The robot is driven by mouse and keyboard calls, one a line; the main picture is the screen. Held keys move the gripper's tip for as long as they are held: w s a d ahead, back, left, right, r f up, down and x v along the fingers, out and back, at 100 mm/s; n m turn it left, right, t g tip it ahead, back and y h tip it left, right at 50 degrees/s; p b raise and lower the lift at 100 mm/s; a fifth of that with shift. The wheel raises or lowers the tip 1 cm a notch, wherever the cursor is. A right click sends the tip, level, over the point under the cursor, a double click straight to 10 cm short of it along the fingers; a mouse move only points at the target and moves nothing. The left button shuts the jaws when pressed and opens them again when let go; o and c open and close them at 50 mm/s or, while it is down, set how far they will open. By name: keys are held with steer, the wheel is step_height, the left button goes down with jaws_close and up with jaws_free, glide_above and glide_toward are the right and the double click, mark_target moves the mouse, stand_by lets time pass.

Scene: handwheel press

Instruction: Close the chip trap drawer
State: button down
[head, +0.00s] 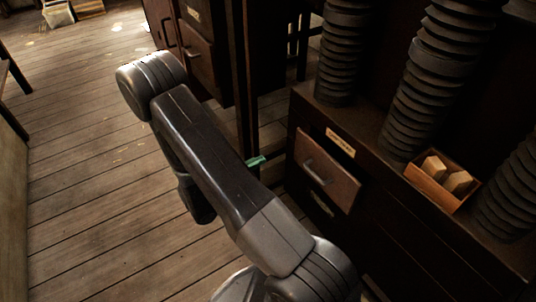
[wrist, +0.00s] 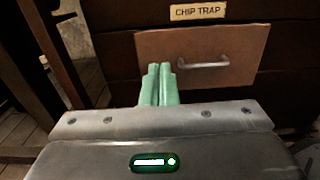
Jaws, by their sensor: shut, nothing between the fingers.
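The chip trap drawer is a brown wooden front with a metal bar handle. It shows in the head view (head: 340,192) right of centre and in the wrist view (wrist: 245,47) at the top. Its front stands out from the dark cabinet, so it is partly open. A "CHIP TRAP" label (wrist: 198,11) is above it. My gripper has green fingers, shut and empty, in the wrist view (wrist: 160,70). They overlap the lower left of the front, left of the handle; contact cannot be told. In the head view the gripper (head: 258,162) is left of the drawer.
A small wooden box (head: 428,187) with light blocks sits on the cabinet top among black ribbed columns (head: 430,75). A dark post stands behind my gripper. Another drawer (head: 196,46) is at the back. The plank floor (head: 80,170) at left is clear.

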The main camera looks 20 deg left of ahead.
steer(key=shift+v, duration=1.5)
steer(key=shift+w+d, duration=0.1)
